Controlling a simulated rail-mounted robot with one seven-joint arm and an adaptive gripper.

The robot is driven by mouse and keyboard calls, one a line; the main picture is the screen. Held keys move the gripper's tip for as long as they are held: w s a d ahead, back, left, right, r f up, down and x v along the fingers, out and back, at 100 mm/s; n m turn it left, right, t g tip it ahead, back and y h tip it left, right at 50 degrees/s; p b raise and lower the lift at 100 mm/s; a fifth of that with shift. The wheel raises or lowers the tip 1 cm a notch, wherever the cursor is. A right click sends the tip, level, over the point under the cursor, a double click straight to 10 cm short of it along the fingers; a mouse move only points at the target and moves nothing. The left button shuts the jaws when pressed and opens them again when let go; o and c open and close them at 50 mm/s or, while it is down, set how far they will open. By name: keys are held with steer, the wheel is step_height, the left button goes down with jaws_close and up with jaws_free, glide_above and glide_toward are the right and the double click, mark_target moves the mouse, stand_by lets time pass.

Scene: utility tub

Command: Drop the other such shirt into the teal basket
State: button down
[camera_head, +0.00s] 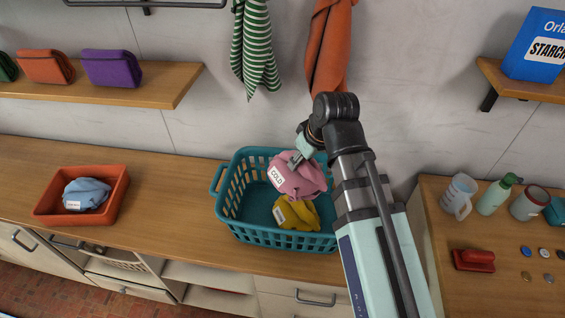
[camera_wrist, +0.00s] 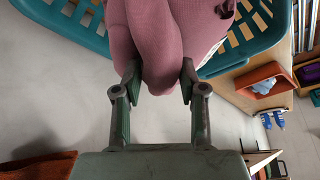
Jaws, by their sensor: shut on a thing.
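A pink bundled shirt (camera_head: 297,177) with a white label reading "COLD" is over the teal basket (camera_head: 232,208) in the head view. My gripper (camera_head: 295,160) is shut on the pink shirt at its top. In the wrist view the pink shirt (camera_wrist: 158,45) is pinched between the two fingers of my gripper (camera_wrist: 158,85). A yellow shirt (camera_head: 298,214) with a white label lies inside the teal basket. The teal basket also shows behind the pink shirt in the wrist view (camera_wrist: 75,27). Whether the pink shirt touches the yellow one is unclear.
A light blue labelled bundle (camera_head: 87,193) sits in an orange tray (camera_head: 118,205) at the left of the counter. Green-striped (camera_head: 254,45) and orange cloths (camera_head: 329,45) hang behind the basket. Mugs and a green bottle (camera_head: 496,195) stand at right. Counter between tray and basket is clear.

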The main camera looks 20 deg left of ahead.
mark_target(301, 174)
steer(key=shift+f+b, duration=2.3)
steer(key=shift+f, duration=0.7)
steer(key=c, duration=0.6)
jaws_free()
steer(key=shift+d+r, duration=0.1)
steer(key=v, duration=1.2)
